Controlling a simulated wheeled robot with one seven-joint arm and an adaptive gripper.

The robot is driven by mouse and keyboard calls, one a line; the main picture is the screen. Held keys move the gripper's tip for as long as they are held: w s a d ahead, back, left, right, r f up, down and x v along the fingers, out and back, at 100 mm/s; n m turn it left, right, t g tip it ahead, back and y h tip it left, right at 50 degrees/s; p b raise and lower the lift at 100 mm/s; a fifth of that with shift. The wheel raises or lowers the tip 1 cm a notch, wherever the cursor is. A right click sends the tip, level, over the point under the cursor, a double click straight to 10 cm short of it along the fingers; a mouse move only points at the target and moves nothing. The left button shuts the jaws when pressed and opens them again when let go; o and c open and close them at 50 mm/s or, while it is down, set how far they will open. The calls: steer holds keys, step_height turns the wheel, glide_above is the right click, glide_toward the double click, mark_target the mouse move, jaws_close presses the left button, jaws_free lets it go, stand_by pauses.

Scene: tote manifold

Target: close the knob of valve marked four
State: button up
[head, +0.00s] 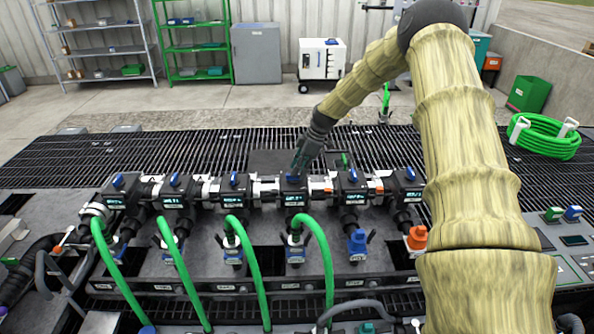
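A row of several dark valve blocks with small lit displays and blue knobs runs across the manifold (190,270). The marks are too small to read. Counting from the left, the fourth valve block (294,199) has a green hose curving down from its lower outlet. My gripper (296,171) points down at the top of this block, at its blue knob. The fingers mostly cover that knob, so its angle is hidden. I cannot tell whether the fingers are closed on it. The neighbouring third knob (233,179) and fifth knob (352,175) are in plain view.
Several green hoses (252,265) loop toward the front. A blue cap (357,241) and an orange cap (417,238) sit on the two right outlets. My arm covers the right side. Black grating (200,150) lies behind the manifold; a coiled green hose (545,140) lies at right.

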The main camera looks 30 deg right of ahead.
steer(key=shift+x, duration=1)
jaws_close()
